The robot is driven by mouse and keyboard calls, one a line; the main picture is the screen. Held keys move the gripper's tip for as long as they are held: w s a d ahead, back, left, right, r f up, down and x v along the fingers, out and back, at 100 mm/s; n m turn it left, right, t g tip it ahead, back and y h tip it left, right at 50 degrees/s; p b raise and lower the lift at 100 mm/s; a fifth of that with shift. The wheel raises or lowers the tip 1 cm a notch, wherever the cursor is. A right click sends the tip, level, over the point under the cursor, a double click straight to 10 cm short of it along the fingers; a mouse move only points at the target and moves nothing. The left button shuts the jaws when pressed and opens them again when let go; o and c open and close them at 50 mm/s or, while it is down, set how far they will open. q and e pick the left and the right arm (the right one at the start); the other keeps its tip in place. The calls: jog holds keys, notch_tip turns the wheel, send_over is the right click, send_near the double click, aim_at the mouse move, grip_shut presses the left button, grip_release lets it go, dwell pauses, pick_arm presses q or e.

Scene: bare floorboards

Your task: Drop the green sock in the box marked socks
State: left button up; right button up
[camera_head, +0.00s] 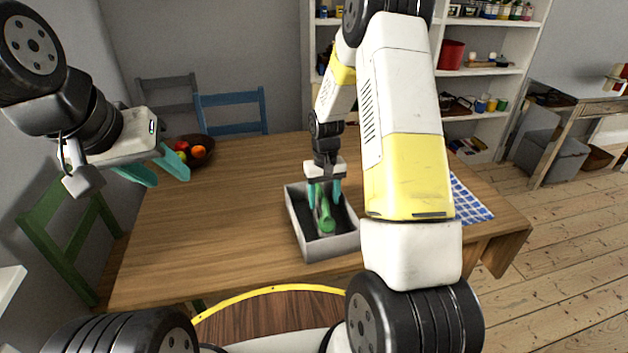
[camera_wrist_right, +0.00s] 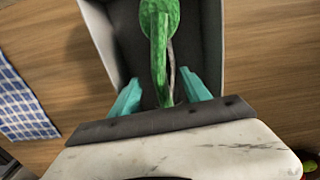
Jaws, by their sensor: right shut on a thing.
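The green sock (camera_head: 326,221) hangs from my right gripper (camera_head: 324,192), which is shut on it. The sock is over or inside an open grey box (camera_head: 330,247) on the wooden table; I cannot tell whether it touches the bottom. In the right wrist view the sock (camera_wrist_right: 160,50) extends beyond the two teal fingers, with the box's dark inside behind it and its pale wall (camera_wrist_right: 97,28) at the left. No marking on the box is readable. My left gripper (camera_head: 171,179) is open and empty, raised above the table's left side.
A bowl of fruit (camera_head: 207,148) stands at the table's back left. A blue checked cloth (camera_head: 470,204) lies at the right, partly behind my right arm. Chairs stand at the back and left, and shelves (camera_head: 480,72) behind. The tabletop left of the box is clear.

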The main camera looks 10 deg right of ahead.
dwell(0.3)
jog(key=o, duration=1.4)
jog(key=shift+r, duration=3.9)
jog(key=shift+r, duration=0.25)
jog(key=s+a+r+t+y, duration=0.1)
jog(key=s+r+t, duration=0.1)
jog(key=s+r, duration=0.45)
jog(key=s+r+t, duration=0.1)
jog(key=s+r, duration=0.3)
jog(key=r, duration=0.6)
jog(key=s+a+r+t, duration=0.1)
jog(key=s+r, duration=0.2)
jog(key=s, duration=0.4)
jog(key=s+a+r+t+y, duration=0.1)
jog(key=s+r+t, duration=0.1)
jog(key=s, duration=0.5)
jog(key=shift+s+r+m, duration=0.2)
jog(key=shift+r+m, duration=0.1)
jog(key=shift+r, duration=0.35)
